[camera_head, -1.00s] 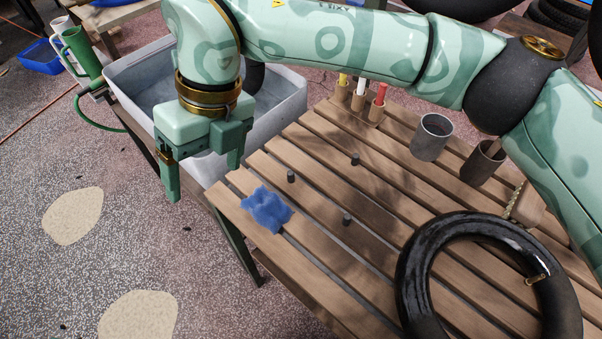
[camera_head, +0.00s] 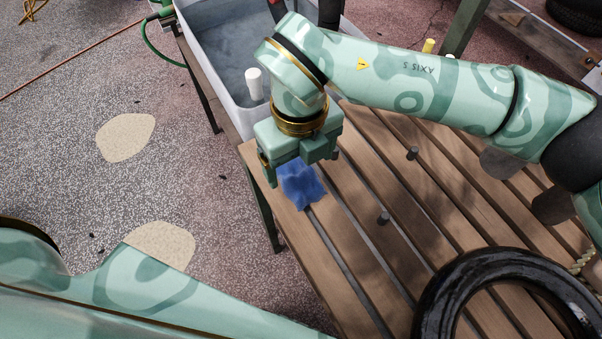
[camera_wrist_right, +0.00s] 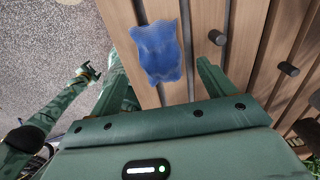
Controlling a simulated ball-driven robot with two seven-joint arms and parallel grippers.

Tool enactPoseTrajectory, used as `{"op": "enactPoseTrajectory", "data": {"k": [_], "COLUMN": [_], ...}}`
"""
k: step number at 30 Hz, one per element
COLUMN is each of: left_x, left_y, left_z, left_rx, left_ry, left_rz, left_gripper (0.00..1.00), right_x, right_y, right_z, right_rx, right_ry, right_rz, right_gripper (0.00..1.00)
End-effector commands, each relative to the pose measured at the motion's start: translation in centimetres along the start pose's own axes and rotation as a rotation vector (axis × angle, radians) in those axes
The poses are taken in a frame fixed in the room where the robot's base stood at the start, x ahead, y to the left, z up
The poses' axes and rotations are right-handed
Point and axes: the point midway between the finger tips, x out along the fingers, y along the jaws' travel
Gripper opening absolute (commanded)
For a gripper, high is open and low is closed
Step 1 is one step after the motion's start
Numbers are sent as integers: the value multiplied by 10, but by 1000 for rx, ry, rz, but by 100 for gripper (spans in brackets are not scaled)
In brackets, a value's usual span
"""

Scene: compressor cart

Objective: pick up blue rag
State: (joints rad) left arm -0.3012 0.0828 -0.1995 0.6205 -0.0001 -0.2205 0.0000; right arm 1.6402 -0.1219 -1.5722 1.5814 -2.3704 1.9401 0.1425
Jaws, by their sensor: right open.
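The blue rag (camera_head: 301,184) lies crumpled on the wooden slatted table (camera_head: 345,245), near its left edge. My right gripper (camera_head: 298,172) is open and empty, just above the rag, and partly covers it in the head view. In the right wrist view, the rag (camera_wrist_right: 157,50) shows between the two spread fingers of the right gripper (camera_wrist_right: 159,62), ahead of the palm. A gap between fingers and rag is hard to judge. My left arm crosses the lower left of the head view with its gripper out of frame. The left gripper (camera_wrist_right: 88,72) shows small in the wrist view.
Dark pegs (camera_head: 383,218) (camera_head: 412,153) stand up from the table right of the rag. A black tyre (camera_head: 470,275) lies at the lower right. A grey tub (camera_head: 228,107) with a white cylinder (camera_head: 254,84) stands beyond the table. Open floor is at left.

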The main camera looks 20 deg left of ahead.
Motion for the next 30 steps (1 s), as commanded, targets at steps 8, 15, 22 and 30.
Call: {"op": "enactPoseTrajectory", "data": {"k": [8,15,22,30], "left_x": [18,16,16,15], "left_y": [1,-7,-11,-6], "left_z": [-2,-6,6,8], "left_rx": [14,21,24,22], "left_ry": [-19,-12,-29,-31], "left_rz": [5,-7,-11,-6], "left_gripper": [76,76,76,76], "right_x": [44,42,42,40], "right_y": [0,0,0,0], "right_z": [-3,-3,-3,-3], "right_rx": [3,3,4,4], "right_ry": [4,2,2,2], "right_rz": [6,3,3,3], "right_gripper": [82,82,34,34]}}
